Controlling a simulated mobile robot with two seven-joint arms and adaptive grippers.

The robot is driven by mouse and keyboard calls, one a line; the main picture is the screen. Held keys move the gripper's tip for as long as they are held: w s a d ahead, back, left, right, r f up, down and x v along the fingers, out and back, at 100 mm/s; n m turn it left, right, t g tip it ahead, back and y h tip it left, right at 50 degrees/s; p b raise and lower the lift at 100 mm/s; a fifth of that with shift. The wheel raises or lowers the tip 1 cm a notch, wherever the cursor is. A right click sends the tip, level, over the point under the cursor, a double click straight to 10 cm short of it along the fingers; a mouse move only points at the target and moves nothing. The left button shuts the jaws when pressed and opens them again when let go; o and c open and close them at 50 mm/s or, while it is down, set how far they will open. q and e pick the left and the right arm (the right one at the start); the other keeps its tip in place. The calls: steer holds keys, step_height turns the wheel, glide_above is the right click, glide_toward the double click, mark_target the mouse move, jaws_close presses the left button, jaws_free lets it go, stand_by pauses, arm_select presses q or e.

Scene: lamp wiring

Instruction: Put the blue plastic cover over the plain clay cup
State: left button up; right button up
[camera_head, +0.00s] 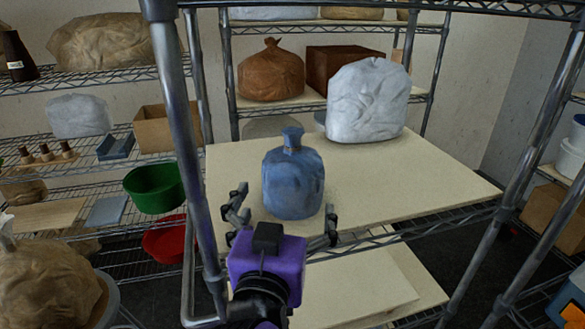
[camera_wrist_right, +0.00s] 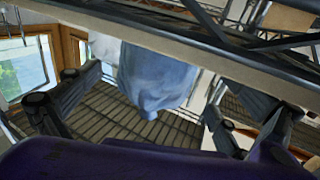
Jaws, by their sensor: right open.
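The blue plastic cover (camera_head: 293,183) stands upright on the pale board of the middle shelf, a bag-like shape with a narrow neck on top. My right gripper (camera_head: 285,212), with a purple body and dark fingers, is open in front of it, one finger toward each side of the cover. In the right wrist view, the blue cover (camera_wrist_right: 158,75) shows upside down between the spread fingers (camera_wrist_right: 160,105); contact cannot be told. I cannot make out a plain clay cup in either view. My left gripper is out of view.
A white wrapped bundle (camera_head: 368,100) stands behind right on the same board (camera_head: 430,180). A brown bag (camera_head: 271,72) and brown box (camera_head: 345,66) sit behind. Metal posts (camera_head: 180,130) flank the shelf. Green (camera_head: 154,188) and red (camera_head: 165,243) bowls are left. The board's right side is free.

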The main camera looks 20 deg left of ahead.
steer(key=w, duration=0.3)
steer(key=w+a, duration=0.1)
steer(key=w, duration=0.1)
steer(key=shift+w+p, duration=0.35)
steer(key=shift+p, duration=0.05)
steer(key=c, duration=1.2)
